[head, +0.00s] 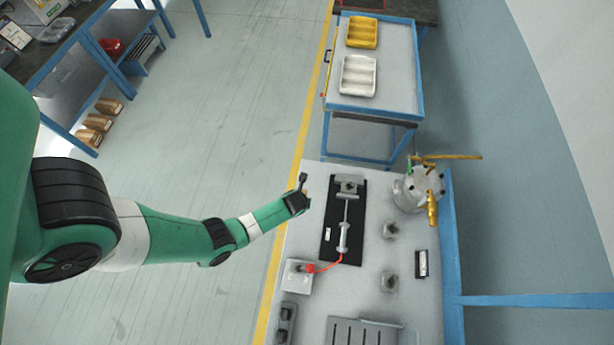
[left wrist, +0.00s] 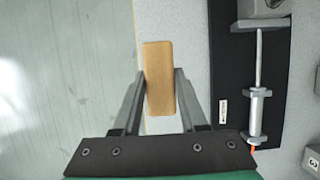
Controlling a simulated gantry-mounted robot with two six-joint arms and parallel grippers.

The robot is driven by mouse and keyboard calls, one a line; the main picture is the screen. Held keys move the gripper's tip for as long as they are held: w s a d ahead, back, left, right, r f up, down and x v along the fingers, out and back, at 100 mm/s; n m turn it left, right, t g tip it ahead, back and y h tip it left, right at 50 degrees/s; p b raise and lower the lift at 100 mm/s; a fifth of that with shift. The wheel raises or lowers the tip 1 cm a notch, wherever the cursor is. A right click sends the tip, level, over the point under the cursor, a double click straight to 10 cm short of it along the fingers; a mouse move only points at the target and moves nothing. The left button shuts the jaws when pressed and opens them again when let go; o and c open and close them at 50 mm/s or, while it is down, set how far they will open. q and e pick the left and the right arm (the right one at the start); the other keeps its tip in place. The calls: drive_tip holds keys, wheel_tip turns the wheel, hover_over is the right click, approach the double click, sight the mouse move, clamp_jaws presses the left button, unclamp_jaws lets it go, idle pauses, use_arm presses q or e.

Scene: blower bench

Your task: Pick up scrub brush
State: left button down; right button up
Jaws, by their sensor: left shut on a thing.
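The scrub brush shows as a plain tan wooden block (left wrist: 159,62) in the left wrist view. It stands upright in the picture between the two grey fingers of my left gripper (left wrist: 163,76), which are shut on its sides. Its bristles are hidden from this angle. In the head view my left gripper (head: 304,186) is over the left edge of the grey bench (head: 300,232), beside the black mat, and the brush is mostly hidden there. I cannot tell how high it is above the bench. My right gripper is not in view.
The black mat (head: 329,240) bears a metal rod device. A cart (head: 391,92) with yellow and white trays stands behind. Open floor lies left.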

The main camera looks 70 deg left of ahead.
use_arm(q)
drive_tip(key=s+d+r+p, duration=0.4)
drive_tip(key=s+d+r, duration=0.1)
drive_tip(key=s, duration=0.3)
drive_tip(key=shift+s+r, duration=0.15)
drive_tip(key=shift+s, duration=0.15)
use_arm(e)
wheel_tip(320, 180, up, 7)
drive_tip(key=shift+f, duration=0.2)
use_arm(q)
drive_tip(key=c, duration=1.1)
unclamp_jaws()
clamp_jaws()
drive_tip(key=shift+d, duration=0.1)
